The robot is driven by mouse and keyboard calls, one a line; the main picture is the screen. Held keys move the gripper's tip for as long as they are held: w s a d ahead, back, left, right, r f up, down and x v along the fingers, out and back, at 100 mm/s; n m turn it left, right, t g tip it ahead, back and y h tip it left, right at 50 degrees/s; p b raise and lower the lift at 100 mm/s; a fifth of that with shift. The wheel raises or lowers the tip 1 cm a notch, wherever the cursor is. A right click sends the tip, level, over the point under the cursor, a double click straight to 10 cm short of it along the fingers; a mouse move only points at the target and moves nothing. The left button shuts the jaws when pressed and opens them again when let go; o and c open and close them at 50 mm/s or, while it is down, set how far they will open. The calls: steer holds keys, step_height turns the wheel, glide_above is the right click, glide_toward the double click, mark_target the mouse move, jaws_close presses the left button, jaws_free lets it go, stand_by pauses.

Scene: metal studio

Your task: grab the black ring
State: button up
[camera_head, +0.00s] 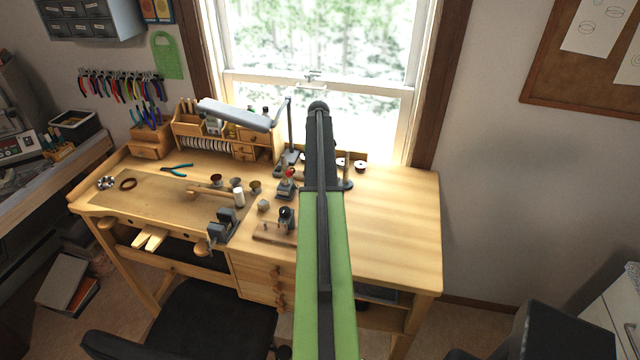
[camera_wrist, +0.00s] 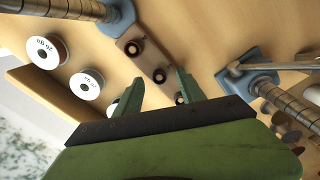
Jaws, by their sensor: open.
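In the head view my own arm hides the gripper.
White-faced spools (camera_wrist: 42,52) and a wooden strip with dark round pieces (camera_wrist: 133,48) are near my fingers in the wrist view. Teal-handled pliers (camera_head: 177,170) lie right of the ring. A lamp (camera_head: 240,115) overhangs the bench. The bench's right side is clear.

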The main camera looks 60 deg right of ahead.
jaws_close()
stand_by(0.3)
